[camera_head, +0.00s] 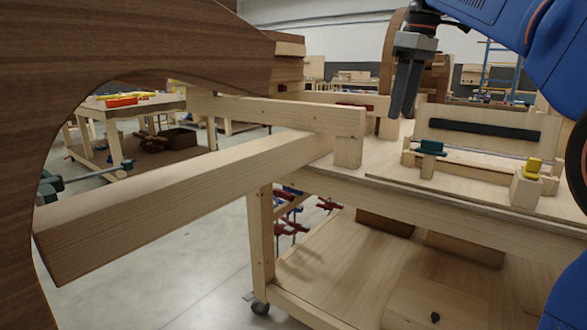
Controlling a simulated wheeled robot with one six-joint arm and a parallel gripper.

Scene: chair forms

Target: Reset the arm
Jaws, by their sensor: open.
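My gripper (402,110) hangs from my blue arm at the upper right of the head view, with its dark grey fingers pointing down. It is open, and nothing shows between the fingers. It is seen above the workbench (370,190), behind the near end of a light wooden beam (280,113). It appears apart from the beam and the bench top, though the exact height is hard to judge. My blue arm fills the upper right corner and runs down the right edge.
A second thick beam (180,200) juts off the bench toward the lower left. A dark curved wooden piece (110,40) blocks the left. On the bench stand a fixture with a black bar (480,130), a green clamp (430,147) and a yellow clamp (533,166).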

